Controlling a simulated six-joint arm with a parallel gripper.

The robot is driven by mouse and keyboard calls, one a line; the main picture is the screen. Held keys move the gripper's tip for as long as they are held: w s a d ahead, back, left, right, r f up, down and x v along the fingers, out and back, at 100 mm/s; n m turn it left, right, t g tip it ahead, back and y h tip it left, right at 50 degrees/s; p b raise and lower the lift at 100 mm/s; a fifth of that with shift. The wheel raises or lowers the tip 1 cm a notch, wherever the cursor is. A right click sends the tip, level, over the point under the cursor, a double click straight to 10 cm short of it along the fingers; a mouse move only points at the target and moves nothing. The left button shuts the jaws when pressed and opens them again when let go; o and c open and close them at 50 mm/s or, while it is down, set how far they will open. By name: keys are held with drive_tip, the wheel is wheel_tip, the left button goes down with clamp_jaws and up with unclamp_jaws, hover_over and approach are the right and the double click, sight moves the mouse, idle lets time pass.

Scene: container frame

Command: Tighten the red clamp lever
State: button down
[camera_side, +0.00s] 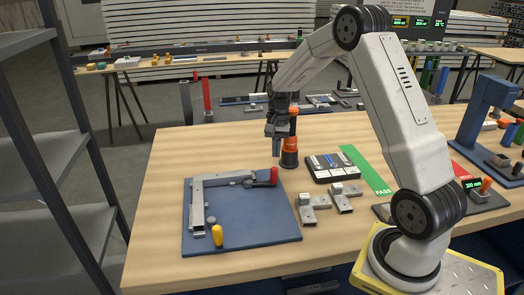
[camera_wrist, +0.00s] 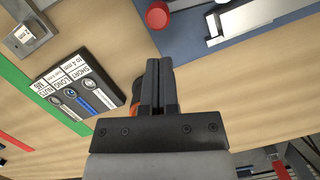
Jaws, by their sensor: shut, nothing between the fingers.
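The red clamp lever (camera_side: 273,176) stands at the back right corner of the blue fixture plate (camera_side: 255,228), next to the end of the grey metal frame (camera_side: 197,210). In the wrist view its round red top (camera_wrist: 157,16) shows at the top middle, beyond my fingertips and apart from them. A yellow-handled clamp (camera_side: 217,236) stands at the front of the plate. My gripper (camera_side: 276,150) points down above the table behind the plate, near the lever. In the wrist view my gripper's two fingers (camera_wrist: 159,68) are together with nothing between them.
An orange and black object (camera_side: 290,150) stands close behind my gripper. A black labelled tray (camera_side: 333,167) lies to the right, with a green PASS strip (camera_side: 366,170) beyond it. Metal brackets (camera_side: 313,207) lie right of the plate. Bare table lies left of the plate.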

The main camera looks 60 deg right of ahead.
drive_tip(key=shift+x, duration=1.9)
drive_tip(key=shift+s+a+m, duration=0.35)
drive_tip(key=shift+s+m, duration=0.1)
drive_tip(key=shift+m, duration=0.35)
drive_tip(key=shift+s+a+m+t, duration=0.5)
drive_tip(key=shift+s+a+m, duration=0.3)
drive_tip(key=shift+m, duration=0.6)
drive_tip(key=a+m, duration=0.1)
drive_tip(key=s+a+m, duration=0.1)
drive_tip(key=m, duration=0.1)
drive_tip(key=shift+a+m+t, duration=0.3)
drive_tip(key=shift+t, duration=0.1)
drive_tip(key=a+m, duration=0.2)
drive_tip(key=shift+s+m+t, duration=0.15)
drive_tip(key=shift+m+t, duration=0.25)
drive_tip(key=a+m, duration=0.2)
drive_tip(key=shift+m, duration=0.3)
drive_tip(key=shift+a+m+t+h, duration=0.3)
drive_tip(key=shift+a+m, duration=0.15)
drive_tip(key=shift+m, duration=0.15)
drive_tip(key=shift+w+a, duration=0.45)
drive_tip(key=shift+a, duration=0.05)
